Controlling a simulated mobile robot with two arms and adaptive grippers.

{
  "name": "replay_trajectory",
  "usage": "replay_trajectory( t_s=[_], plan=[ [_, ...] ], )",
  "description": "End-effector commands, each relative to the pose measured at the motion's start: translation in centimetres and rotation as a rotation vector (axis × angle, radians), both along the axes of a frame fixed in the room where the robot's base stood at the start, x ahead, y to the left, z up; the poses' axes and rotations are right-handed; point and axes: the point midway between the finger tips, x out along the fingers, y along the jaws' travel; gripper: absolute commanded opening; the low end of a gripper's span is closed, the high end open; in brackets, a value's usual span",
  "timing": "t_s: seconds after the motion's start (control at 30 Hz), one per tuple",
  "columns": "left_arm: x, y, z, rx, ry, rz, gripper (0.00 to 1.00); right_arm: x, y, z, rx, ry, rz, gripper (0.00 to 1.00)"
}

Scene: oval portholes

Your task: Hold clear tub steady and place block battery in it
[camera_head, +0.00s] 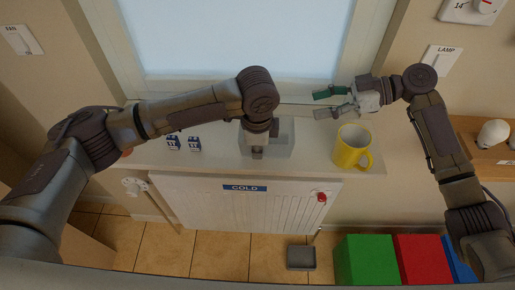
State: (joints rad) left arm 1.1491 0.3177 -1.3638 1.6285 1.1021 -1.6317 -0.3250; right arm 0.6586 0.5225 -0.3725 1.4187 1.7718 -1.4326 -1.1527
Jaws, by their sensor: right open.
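A clear tub (284,140) stands on the sill below the window. My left gripper (257,151) points down at the tub's left front part and overlaps it; whether its fingers are closed on the wall is too small to tell. Two small blue-and-white blocks stand on the sill to the left, one block (173,143) beside the other block (194,144); they may be block batteries, but their markings are unclear. My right gripper (321,104) is open, up and right of the tub, fingers pointing left.
A yellow mug (352,147) stands on the sill right of the tub, below my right gripper. A white radiator (250,205) with a COLD label is under the sill. Green (366,261) and red (423,259) boxes stand on the floor. The sill between the small blocks and tub is clear.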

Motion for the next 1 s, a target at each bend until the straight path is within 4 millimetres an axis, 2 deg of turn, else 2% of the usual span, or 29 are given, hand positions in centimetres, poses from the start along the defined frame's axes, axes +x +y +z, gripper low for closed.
replay_trajectory(
  t_s=[0.17,0.3,0.4,0.77,0.87,1.0],
  plan=[
    [0.0,0.0,0.0,0.0,0.0,0.0,0.0,0.0,0.0,0.0,0.0,0.0,0.0,0.56],
    [0.0,0.0,0.0,0.0,0.0,0.0,0.22,0.0,0.0,0.0,0.0,0.0,0.0,0.56],
    [0.0,0.0,0.0,0.0,0.0,0.0,0.35,0.0,0.0,0.0,0.0,0.0,0.0,0.56],
    [0.0,0.0,0.5,-0.001,-0.001,0.0,0.35,0.0,0.0,0.0,0.0,0.0,0.0,0.56],
    [0.0,0.0,1.8,-0.002,-0.002,0.0,0.35,0.0,0.0,0.0,0.0,0.0,0.0,0.56],
    [-0.2,-0.1,4.7,-0.003,-0.003,0.0,0.35,0.0,0.0,0.0,0.0,0.0,0.0,0.56]
  ],
)
